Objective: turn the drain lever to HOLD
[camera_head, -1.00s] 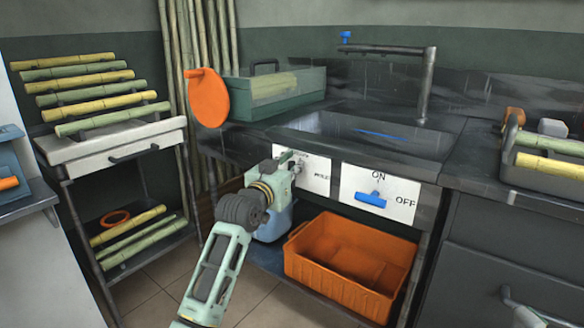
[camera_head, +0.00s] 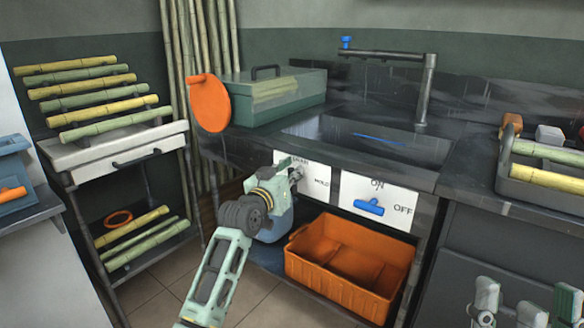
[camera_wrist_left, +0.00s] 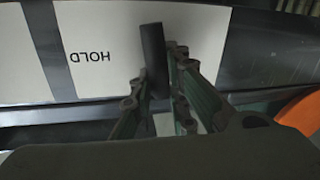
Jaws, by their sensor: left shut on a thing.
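The drain lever (camera_wrist_left: 152,48) is a dark bar in front of a white panel, seen in the left wrist view. My left gripper (camera_wrist_left: 158,85) has its fingers on both sides of the bar and is shut on it. The word HOLD on the panel (camera_wrist_left: 92,58) appears upside down, to the left of the lever and apart from it. In the head view my left gripper (camera_head: 294,174) is at the drain panel (camera_head: 321,172) and hides most of the lever. My right gripper (camera_head: 527,298) is open and empty at the lower right.
A blue lever (camera_head: 369,207) sits on the ON/OFF panel to the right. An orange crate (camera_head: 350,282) stands below. The sink (camera_head: 365,140) is above the panels. A cane rack (camera_head: 115,150) is at the left, a caddy (camera_head: 545,187) at the right.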

